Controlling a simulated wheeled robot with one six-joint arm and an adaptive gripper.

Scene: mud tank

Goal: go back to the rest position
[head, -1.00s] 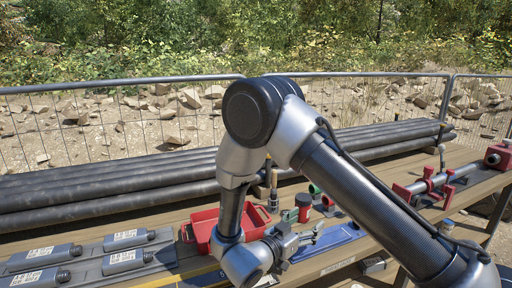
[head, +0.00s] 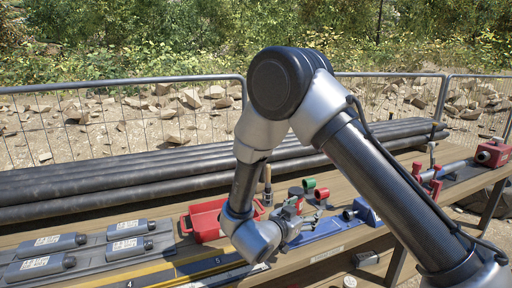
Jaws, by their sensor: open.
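My arm spans the right half of the head view, its elbow high against the bushes and its wrist low over the table. My gripper (head: 308,212) is open and points to the right, above the blue tray (head: 325,228) on the wooden table (head: 60,233). I see nothing between its fingers, though they are small and partly blurred against the things behind. A green ring (head: 309,183) and a red ring (head: 321,193) stand just behind the gripper.
A red bin (head: 204,222) sits left of my wrist, partly hidden by it. Long black pipes (head: 100,187) lie along the back before a wire fence (head: 60,125). A red clamp (head: 492,153) stands at the far right.

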